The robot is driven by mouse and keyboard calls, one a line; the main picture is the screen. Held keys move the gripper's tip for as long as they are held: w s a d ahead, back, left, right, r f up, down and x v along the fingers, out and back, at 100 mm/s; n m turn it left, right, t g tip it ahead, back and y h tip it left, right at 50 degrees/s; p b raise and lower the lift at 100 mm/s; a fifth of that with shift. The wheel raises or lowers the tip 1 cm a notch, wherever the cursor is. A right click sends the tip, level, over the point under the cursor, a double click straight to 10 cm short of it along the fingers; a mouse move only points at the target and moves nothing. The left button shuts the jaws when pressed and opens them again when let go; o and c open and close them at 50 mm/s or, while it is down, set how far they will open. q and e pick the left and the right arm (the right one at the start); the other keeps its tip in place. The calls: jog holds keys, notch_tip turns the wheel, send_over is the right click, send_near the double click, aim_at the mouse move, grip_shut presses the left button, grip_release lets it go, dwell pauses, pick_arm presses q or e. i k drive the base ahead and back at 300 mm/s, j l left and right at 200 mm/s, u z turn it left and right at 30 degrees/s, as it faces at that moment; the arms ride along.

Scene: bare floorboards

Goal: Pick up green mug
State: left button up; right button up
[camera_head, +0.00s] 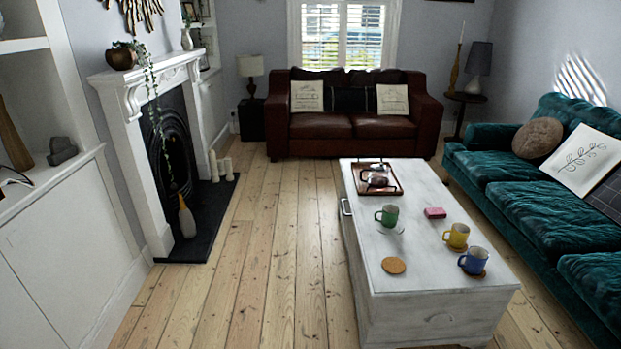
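The green mug (388,215) stands upright on the white chest-like coffee table (395,315), near the middle of its left side. Its handle points left, and a small clear or pale item, too small to make out, lies at its base. A yellow mug (456,236) and a blue mug (474,260) stand to its right and nearer to me, each on a round coaster. Neither of my grippers shows in the head view.
A green sofa (535,195) stands close on the right, a brown sofa (340,131) behind. The floorboards (262,270) left of the table are clear.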

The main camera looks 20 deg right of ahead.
aim_at(386, 217)
jog(key=i+u, duration=0.2)
jog(key=i, duration=1.1)
jog(key=i+z, duration=0.4)
jog(key=i, duration=0.15)
jog(key=i+j+z, duration=0.15)
jog(key=i+z, duration=0.55)
jog(key=z, duration=0.15)
jog(key=i+z, duration=0.4)
jog(key=i+j+z, duration=0.15)
jog(key=z, duration=0.3)
jog(key=i, duration=0.1)
